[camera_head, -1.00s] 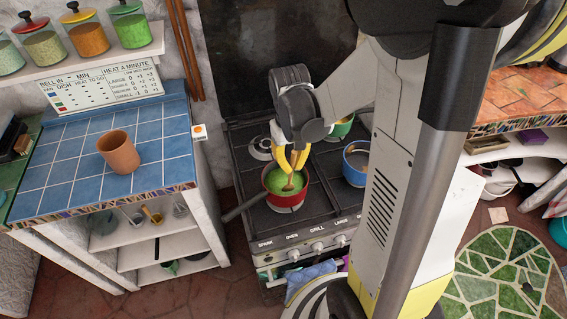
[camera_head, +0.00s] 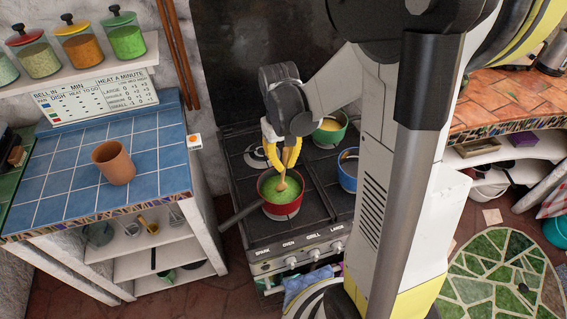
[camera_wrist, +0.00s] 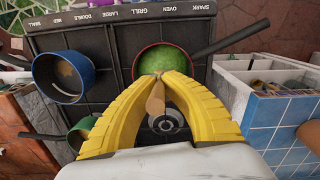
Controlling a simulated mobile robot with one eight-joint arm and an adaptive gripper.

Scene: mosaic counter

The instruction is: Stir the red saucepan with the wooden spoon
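The red saucepan (camera_head: 281,209) stands on the front left of the stove with green contents (camera_head: 272,186) inside. Its dark handle points to the front left. My gripper (camera_head: 283,165) is above it with its yellow fingers closed around the wooden spoon (camera_head: 281,185). The spoon's lower end is over or in the green contents; whether it touches them is hard to tell. In the wrist view the yellow fingers (camera_wrist: 165,76) close together, with the spoon (camera_wrist: 155,99) between them and the red saucepan (camera_wrist: 137,58) beyond, partly hidden by the fingers.
A blue pan (camera_head: 347,175) stands right of the saucepan, partly behind my arm. A green pan (camera_head: 330,137) stands behind it. A blue-tiled counter (camera_head: 60,175) with a terracotta cup (camera_head: 114,163) is left of the stove. A dark panel rises behind the stove.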

